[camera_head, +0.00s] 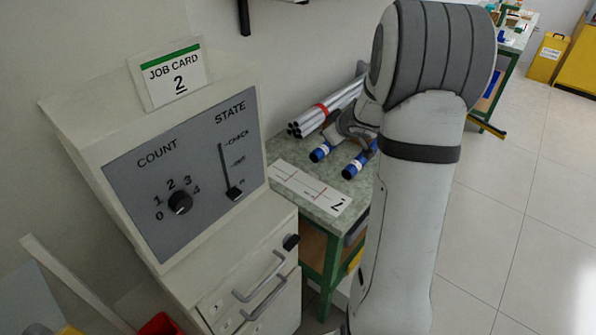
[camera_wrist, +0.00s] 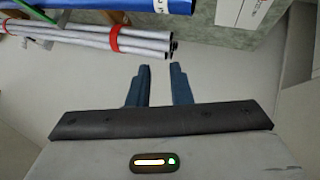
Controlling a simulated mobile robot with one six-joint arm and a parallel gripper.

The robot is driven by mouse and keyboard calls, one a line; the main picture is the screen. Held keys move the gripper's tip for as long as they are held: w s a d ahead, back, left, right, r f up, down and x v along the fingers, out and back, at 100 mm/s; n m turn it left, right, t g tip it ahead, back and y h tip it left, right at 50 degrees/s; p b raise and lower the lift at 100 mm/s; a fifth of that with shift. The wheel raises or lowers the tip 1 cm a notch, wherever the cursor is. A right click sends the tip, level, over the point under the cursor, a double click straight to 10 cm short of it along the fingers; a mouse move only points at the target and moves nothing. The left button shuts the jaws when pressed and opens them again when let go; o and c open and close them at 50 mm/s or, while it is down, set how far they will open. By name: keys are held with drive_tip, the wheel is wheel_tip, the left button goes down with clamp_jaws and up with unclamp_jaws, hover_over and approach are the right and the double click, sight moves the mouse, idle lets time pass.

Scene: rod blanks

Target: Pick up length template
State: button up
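I cannot tell for certain which thing is the length template. Two blue cylinders with white bands, a left one (camera_head: 320,152) and a right one (camera_head: 353,167), show at the table's right side in the head view, partly behind my arm. A flat white strip with red line marks (camera_head: 310,188) lies on the table's near edge. My gripper (camera_wrist: 160,68) shows in the wrist view with its two dark blue fingers apart and nothing seen between them. The grey rod bundle (camera_wrist: 75,36) is just beyond the fingertips. In the head view my arm hides the fingertips.
The speckled green table (camera_head: 283,150) also carries the rod bundle with a red band (camera_head: 325,112). A control box (camera_head: 185,165) with a job card "2" (camera_head: 170,75), a count knob and a state slider stands at left. Yellow bins (camera_head: 550,57) stand far right. The floor at right is clear.

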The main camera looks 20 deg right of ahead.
wheel_tip(320, 180, down, 6)
drive_tip(key=n+g+y, duration=0.1)
drive_tip(key=n+y, duration=0.1)
drive_tip(key=y, duration=0.1)
drive_tip(key=n+g+y, duration=0.1)
drive_tip(key=g+y, duration=0.1)
drive_tip(key=y, duration=0.1)
approach(315, 178)
drive_tip(key=w+r, duration=0.1)
drive_tip(key=w+a+p, duration=0.1)
drive_tip(key=shift+w+r, duration=0.25)
drive_tip(key=shift+r, duration=0.1)
drive_tip(key=shift+s+a+f, duration=0.1)
drive_tip(key=shift+f, duration=0.25)
drive_tip(key=x, duration=0.7)
drive_tip(key=shift+a+f, duration=0.15)
drive_tip(key=shift+f, duration=0.15)
drive_tip(key=shift+c, duration=0.5)
clamp_jaws()
